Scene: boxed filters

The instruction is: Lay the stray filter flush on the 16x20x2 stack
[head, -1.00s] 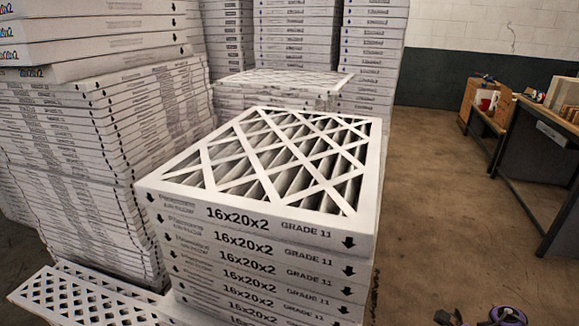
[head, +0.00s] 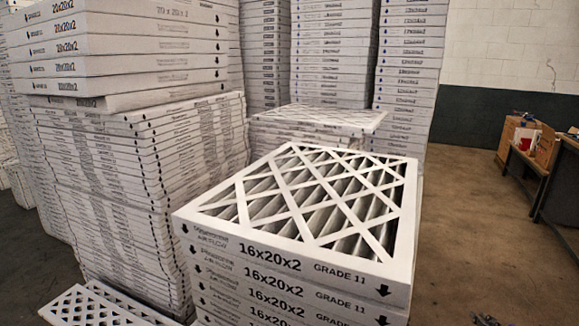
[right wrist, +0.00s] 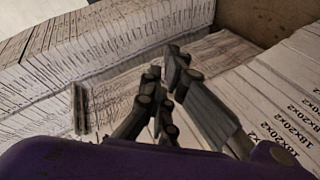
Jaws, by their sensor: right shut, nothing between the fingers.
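The 16x20x2 stack (head: 290,278) stands in the middle of the head view, its top filter (head: 213,210) showing a white lattice over grey pleats. This top filter looks about level and lined up with those below. Another lattice-faced filter (head: 72,311) lies low at the bottom left, partly cut off by the picture edge; I cannot tell whether it is the stray one. My right gripper (head: 485,320) barely shows at the bottom edge, right of the stack and apart from it. In the right wrist view its dark fingers (right wrist: 168,80) are together and empty. My left gripper is out of view.
A tall stack of filters (head: 130,175) stands close on the left, its upper boxes uneven. A lower stack (head: 320,117) and tall stacks (head: 330,50) stand behind. A workbench with cardboard boxes (head: 545,150) is at the far right. The brown floor (head: 465,220) to the right is clear.

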